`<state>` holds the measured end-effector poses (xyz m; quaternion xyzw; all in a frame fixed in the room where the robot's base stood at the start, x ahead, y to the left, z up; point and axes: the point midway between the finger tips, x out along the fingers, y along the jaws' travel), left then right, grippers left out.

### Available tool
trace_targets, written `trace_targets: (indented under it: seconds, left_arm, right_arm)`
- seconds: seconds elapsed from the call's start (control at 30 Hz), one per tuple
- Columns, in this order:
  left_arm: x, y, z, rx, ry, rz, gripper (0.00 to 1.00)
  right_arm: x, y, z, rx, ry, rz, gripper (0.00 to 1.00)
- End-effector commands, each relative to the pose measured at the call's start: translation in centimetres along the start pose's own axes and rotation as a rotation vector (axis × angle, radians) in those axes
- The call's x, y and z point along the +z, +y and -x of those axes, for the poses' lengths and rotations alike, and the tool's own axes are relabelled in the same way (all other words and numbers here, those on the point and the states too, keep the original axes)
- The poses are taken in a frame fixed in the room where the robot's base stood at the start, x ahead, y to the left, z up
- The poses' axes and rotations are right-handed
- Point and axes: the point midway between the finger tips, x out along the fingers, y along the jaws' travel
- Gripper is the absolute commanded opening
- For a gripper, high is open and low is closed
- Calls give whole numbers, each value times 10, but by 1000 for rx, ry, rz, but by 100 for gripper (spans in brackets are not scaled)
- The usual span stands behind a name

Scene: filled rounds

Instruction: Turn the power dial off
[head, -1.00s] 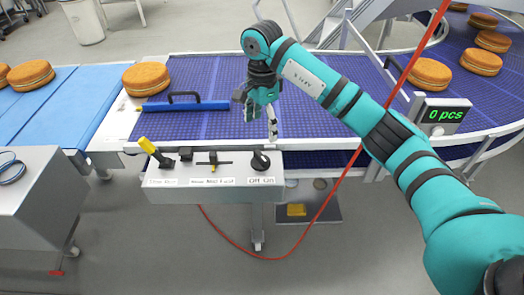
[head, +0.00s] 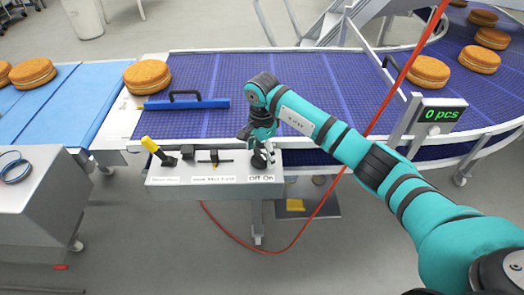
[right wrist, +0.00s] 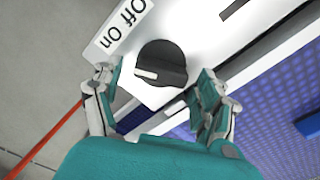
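The power dial (head: 259,160) is a black round knob with a white pointer mark, on top of a grey control box (head: 215,181), beside a label reading "Off On" (head: 261,179). In the right wrist view the dial (right wrist: 162,64) sits between the spread fingers of my right gripper (right wrist: 160,98), near their tips. Its white mark points to the left of that picture. My right gripper (head: 262,150) is open, just above and around the dial's far side in the head view; no contact shows. My left gripper is not in view.
Other controls on the box are a yellow-handled lever (head: 158,152) and a small T-shaped switch (head: 214,159). The blue conveyor (head: 310,75) runs behind, with a blue bar (head: 186,104) on it. A red cable (head: 327,201) hangs at the right. A counter display (head: 440,115) reads 0 pcs.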

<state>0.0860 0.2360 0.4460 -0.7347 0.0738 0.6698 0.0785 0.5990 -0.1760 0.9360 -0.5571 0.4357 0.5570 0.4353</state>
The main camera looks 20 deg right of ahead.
Motion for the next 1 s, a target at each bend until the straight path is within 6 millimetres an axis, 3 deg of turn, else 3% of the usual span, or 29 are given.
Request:
trace_targets:
  seconds: [0.03, 0.4, 0.73, 1.0]
  left_arm:
    - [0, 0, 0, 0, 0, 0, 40]
    - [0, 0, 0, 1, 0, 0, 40]
    - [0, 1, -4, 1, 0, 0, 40]
    - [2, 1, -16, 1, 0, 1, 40]
  right_arm:
    - [0, 0, 0, 0, 0, 0, 66]
    - [0, 0, 1, 0, 0, 0, 20]
    - [0, 0, 0, -2, -1, -53, 20]
    - [0, 0, -1, -3, 0, -235, 20]
